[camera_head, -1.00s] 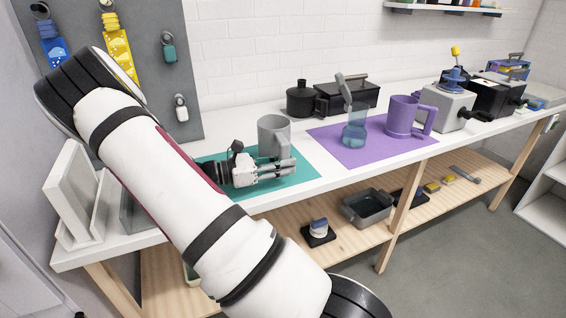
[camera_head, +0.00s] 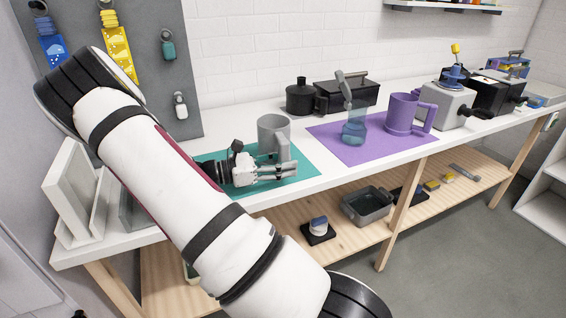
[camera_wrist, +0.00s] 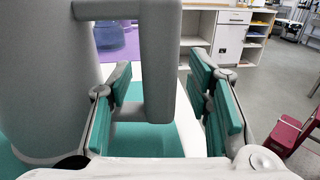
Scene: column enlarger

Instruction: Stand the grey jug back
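The grey jug (camera_head: 270,128) stands upright on the teal mat (camera_head: 304,171) at the left of the white bench. Its handle is on the right side. My gripper (camera_head: 286,171) is low in front of the jug, close to the handle. In the wrist view the jug's body (camera_wrist: 42,75) fills the left side, and its handle (camera_wrist: 157,62) hangs between the two teal-padded fingers of my gripper (camera_wrist: 162,105). The fingers are apart with gaps on both sides of the handle, so they do not grip it. My gripper hides the jug's lower part in the head view.
A purple mat (camera_head: 375,150) to the right bears a purple jug (camera_head: 404,114) and a clear blue-tinted vessel (camera_head: 354,130). A black canister (camera_head: 299,97) and a black box (camera_head: 347,97) stand behind. White upright trays (camera_head: 75,195) stand at the bench's left end.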

